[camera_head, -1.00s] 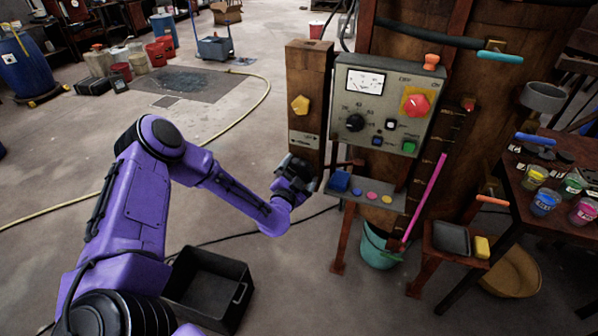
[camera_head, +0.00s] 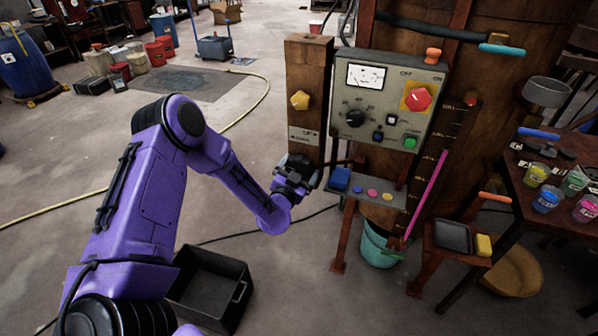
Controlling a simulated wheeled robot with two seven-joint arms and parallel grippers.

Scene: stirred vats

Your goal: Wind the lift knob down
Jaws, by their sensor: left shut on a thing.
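The wooden post (camera_head: 309,70) stands upright left of the control panel. It carries a yellow five-sided knob (camera_head: 299,100) and, lower down, a small pale plate (camera_head: 304,135) with arrow markings. My left gripper (camera_head: 293,175) is at the post's lower front, just below that plate and well below the yellow knob. It is shut on what appears to be the lift knob, which the dark fingers and wrist hide almost entirely. How far the knob is turned does not show. My right gripper is not in view.
The grey control panel (camera_head: 385,80) with a dial, red knob and buttons is right of the post. A small shelf (camera_head: 385,207) with a blue block juts out close beside my gripper. A black crate (camera_head: 208,285) lies below my arm. Floor to the left is open.

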